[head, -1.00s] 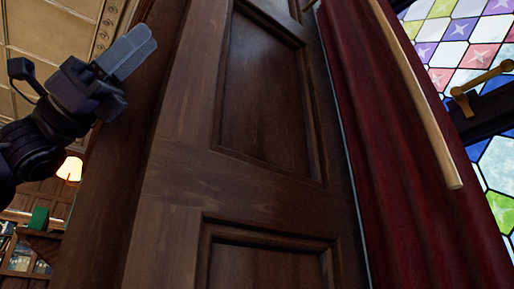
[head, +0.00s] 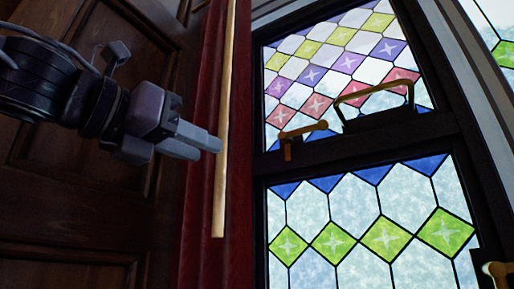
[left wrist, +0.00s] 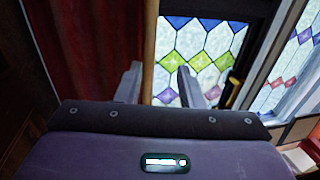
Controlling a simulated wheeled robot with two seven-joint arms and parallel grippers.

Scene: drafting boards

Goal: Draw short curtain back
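The dark red curtain (head: 240,215) hangs beside the window in the head view; it also fills the upper left of the left wrist view (left wrist: 95,45). A pale wooden rod (head: 220,190) hangs in front of it, its lower end free. My left gripper (head: 212,143) reaches in from the left, its fingertips at the rod in the picture; contact cannot be told. In the left wrist view the fingers (left wrist: 160,80) stand apart, and the rod (left wrist: 150,45) shows between them, nearer the left finger. My right gripper is in neither view.
Dark wood panelling (head: 80,190) lies left of the curtain, close behind my left arm. To the right is a stained-glass window (head: 330,215) with a dark frame and protruding brass handles (head: 291,143).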

